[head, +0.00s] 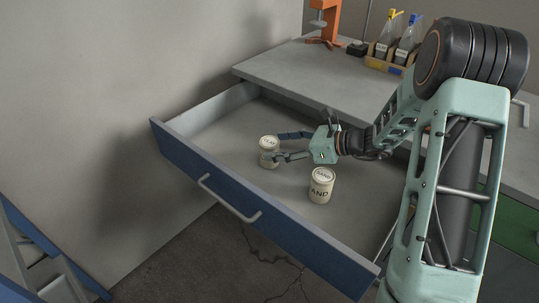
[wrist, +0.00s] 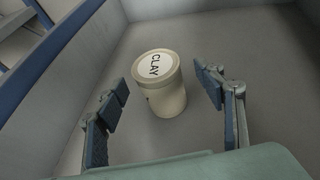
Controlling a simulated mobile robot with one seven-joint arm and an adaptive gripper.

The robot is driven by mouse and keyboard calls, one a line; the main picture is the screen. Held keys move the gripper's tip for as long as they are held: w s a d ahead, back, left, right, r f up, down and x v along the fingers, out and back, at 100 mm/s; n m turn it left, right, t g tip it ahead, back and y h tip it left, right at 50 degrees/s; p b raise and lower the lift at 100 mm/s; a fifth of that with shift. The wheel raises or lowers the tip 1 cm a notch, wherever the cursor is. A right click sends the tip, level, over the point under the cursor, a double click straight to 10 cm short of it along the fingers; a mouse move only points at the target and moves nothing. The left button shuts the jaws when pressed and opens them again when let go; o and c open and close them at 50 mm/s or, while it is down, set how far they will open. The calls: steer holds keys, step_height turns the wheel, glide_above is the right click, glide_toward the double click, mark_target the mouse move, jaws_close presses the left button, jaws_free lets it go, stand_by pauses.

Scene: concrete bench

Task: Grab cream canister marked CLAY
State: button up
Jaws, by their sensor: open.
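The cream canister marked CLAY (wrist: 163,98) stands upright in the open drawer; the word CLAY reads on its lid in the wrist view. In the head view the canister (head: 268,158) is left of my gripper (head: 282,146), and one finger hides part of it. My gripper is open. In the wrist view its two fingers (wrist: 162,95) stand left and right of the canister, with a gap on each side. A second cream canister, marked SAND (head: 320,187), stands upright in the drawer, nearer and to the right.
The drawer (head: 262,229) has a blue front with a pale handle. Its walls enclose the canisters. A grey bench top (head: 297,68) lies behind, with an orange stand (head: 328,22) and a yellow caddy of bottles (head: 386,65). The drawer's far left floor is clear.

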mark_target(270, 146)
steer(key=x, duration=0.3)
steer(key=shift+a+b, duration=0.1)
steer(key=shift+b, duration=0.2)
steer(key=c, duration=1.6)
